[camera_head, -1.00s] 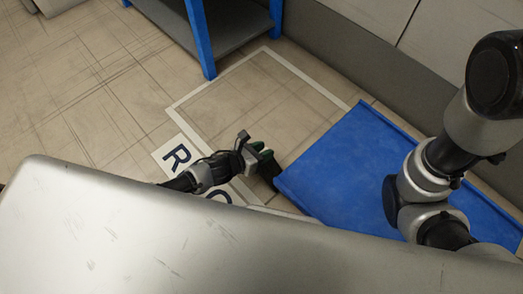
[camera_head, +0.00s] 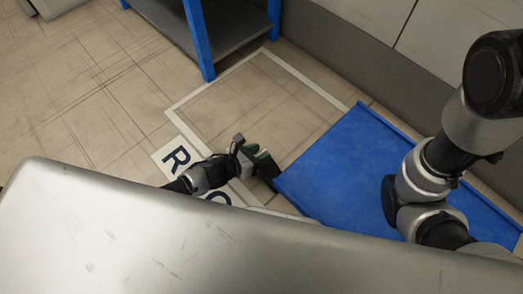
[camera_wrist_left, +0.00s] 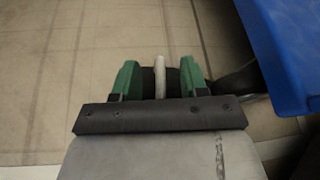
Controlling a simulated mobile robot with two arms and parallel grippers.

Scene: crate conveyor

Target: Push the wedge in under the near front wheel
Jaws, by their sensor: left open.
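My left gripper (camera_head: 260,160) is low over the floor beside the near left corner of the blue platform (camera_head: 350,165). In the left wrist view its two green fingers (camera_wrist_left: 158,80) stand apart. A narrow pale upright piece (camera_wrist_left: 160,76) shows between them, clear of both, with a dark shape (camera_wrist_left: 146,82) behind it. These may be parts of the wedge; I cannot tell for sure. A dark rounded thing (camera_wrist_left: 238,80), perhaps the wheel, sits right of the fingers by the platform's edge. Contact between it and the dark shape is unclear. My right gripper is not seen.
A blue-legged grey shelf (camera_head: 235,30) stands at the back. A white-lined floor rectangle (camera_head: 215,82) lies empty left of the platform. Lettered floor signs (camera_head: 176,156) lie near my left arm. A grey wall (camera_head: 350,60) runs along the back right.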

